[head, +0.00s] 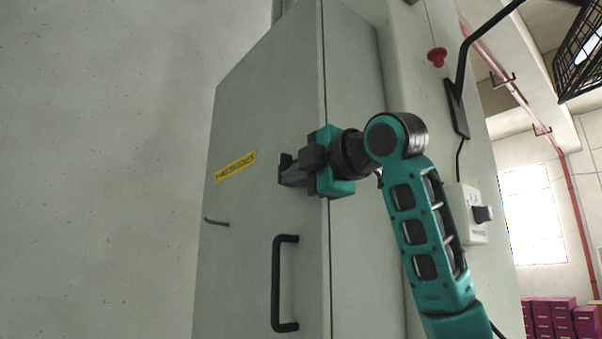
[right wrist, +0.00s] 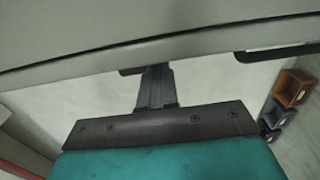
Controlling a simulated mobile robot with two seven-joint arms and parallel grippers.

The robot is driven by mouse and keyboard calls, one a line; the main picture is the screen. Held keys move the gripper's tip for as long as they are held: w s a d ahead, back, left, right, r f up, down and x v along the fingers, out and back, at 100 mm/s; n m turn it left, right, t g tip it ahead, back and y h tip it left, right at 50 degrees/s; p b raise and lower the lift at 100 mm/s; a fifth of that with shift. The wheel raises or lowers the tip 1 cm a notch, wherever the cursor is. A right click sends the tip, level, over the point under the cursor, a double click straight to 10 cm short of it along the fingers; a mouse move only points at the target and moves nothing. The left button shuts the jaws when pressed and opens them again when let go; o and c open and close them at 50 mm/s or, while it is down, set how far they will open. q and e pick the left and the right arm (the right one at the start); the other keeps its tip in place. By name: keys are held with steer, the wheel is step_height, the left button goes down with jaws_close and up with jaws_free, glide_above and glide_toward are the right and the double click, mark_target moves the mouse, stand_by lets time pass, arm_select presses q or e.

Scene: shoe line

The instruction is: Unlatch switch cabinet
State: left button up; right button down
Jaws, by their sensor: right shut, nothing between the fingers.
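The grey-green switch cabinet (head: 260,120) fills the middle of the head view, and its panel crosses the top of the right wrist view (right wrist: 100,35). A black bar handle (head: 276,283) is upright on its front, low and near the right edge. A small thin grey lever (head: 216,221) sticks out near the left edge. My right gripper (head: 283,170) is shut and empty, above the bar handle and close to the panel; I cannot tell if it touches. Its fingers also show in the right wrist view (right wrist: 154,78). My left gripper is not in view.
A yellow label (head: 235,167) is on the cabinet front. A red button (head: 437,57), a black bracket (head: 457,108) and a white switch box (head: 468,212) are on the side to the right. Purple boxes (head: 560,318) stand far right. A plain wall (head: 100,150) is at the left.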

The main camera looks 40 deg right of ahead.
steer(key=shift+f+t+b, duration=0.2)
steer(key=shift+t+b, duration=0.4)
steer(key=shift+t, duration=0.1)
